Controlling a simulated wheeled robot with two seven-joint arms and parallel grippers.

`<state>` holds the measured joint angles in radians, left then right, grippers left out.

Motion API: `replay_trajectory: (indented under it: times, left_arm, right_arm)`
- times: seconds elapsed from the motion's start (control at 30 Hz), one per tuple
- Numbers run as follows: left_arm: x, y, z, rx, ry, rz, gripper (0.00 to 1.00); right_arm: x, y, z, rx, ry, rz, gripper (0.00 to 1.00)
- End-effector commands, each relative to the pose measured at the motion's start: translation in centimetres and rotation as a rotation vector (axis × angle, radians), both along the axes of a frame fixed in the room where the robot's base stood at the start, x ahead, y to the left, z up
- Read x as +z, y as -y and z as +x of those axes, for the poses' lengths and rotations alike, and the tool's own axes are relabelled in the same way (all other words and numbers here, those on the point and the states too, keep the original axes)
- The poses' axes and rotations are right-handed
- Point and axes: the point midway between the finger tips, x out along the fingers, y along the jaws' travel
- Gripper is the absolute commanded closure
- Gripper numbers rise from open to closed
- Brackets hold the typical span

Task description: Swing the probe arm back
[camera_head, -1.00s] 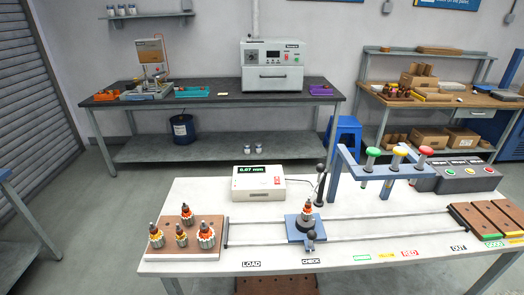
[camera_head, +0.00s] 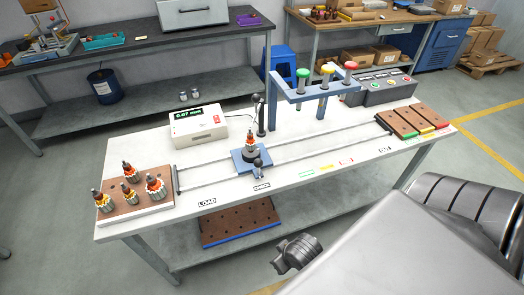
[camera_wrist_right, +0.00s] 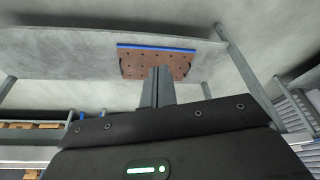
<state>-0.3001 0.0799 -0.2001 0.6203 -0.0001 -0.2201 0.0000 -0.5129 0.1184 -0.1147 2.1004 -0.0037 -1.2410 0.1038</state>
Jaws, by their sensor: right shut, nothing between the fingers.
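The black probe stand (camera_head: 261,116), an upright post with a round knob on top, stands on the white table behind the blue check fixture (camera_head: 250,163). An armature (camera_head: 250,142) with an orange and dark top sits upright on the fixture. I cannot make out whether the probe touches it. The white gauge box (camera_head: 198,125) beside the stand reads 0.07 mm. My right gripper (camera_wrist_right: 160,72) is shut and empty in the right wrist view, in front of the pegboard and well apart from the probe. My left gripper is not in view.
Several armatures stand on the brown load board (camera_head: 133,206) at left. A blue frame (camera_head: 290,96) carries green, yellow and red lamps behind the rails. Brown trays (camera_head: 398,124) and a button box (camera_head: 383,90) are at right. A brown pegboard (camera_head: 240,222) lies on the lower shelf.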

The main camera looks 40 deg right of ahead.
Motion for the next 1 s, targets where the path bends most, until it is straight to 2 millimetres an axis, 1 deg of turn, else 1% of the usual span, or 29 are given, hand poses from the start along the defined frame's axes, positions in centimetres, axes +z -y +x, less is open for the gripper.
replay_trajectory:
  times: [0.03, 0.1, 0.2, 0.37, 0.47, 0.5, 0.57, 0.6, 0.7, 0.83, 0.9, 1.0]
  left_arm:
    - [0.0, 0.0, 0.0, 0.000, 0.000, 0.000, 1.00]
    - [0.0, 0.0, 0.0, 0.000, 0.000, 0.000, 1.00]
    - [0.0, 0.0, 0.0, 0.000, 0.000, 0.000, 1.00]
    - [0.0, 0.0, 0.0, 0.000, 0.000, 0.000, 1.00]
    - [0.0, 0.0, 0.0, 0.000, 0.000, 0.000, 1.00]
    - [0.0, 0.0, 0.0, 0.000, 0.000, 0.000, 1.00]
    - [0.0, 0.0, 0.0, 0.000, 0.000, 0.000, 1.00]
    - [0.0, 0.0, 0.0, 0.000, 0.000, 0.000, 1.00]
    - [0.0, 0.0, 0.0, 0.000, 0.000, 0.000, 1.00]
    - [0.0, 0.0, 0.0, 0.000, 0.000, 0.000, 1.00]
    - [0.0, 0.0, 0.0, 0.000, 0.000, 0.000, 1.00]
    - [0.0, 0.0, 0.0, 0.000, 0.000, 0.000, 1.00]
  right_arm:
    - [2.2, 0.6, 1.1, -0.056, 0.054, 0.014, 1.00]
    - [4.7, 1.7, 2.9, -0.170, 0.142, 0.053, 1.00]
    - [6.7, 3.2, 5.4, -0.320, 0.264, 0.123, 1.00]
    - [9.3, 5.9, 9.7, -0.552, 0.466, 0.281, 1.00]
    - [10.9, 7.9, 12.7, -0.703, 0.607, 0.431, 1.00]
    - [11.7, 8.9, 13.9, -0.764, 0.669, 0.510, 1.00]
    - [13.0, 10.6, 15.8, -0.853, 0.763, 0.648, 1.00]
    - [13.9, 11.7, 16.9, -0.908, 0.824, 0.752, 1.00]
    - [16.2, 14.4, 19.2, -1.003, 0.946, 1.032, 1.00]
    - [18.7, 16.9, 20.6, -1.048, 1.023, 1.333, 1.00]
    - [19.5, 17.7, 20.9, -1.053, 1.039, 1.444, 1.00]
    - [20.3, 18.3, 21.1, -1.051, 1.048, 1.539, 1.00]
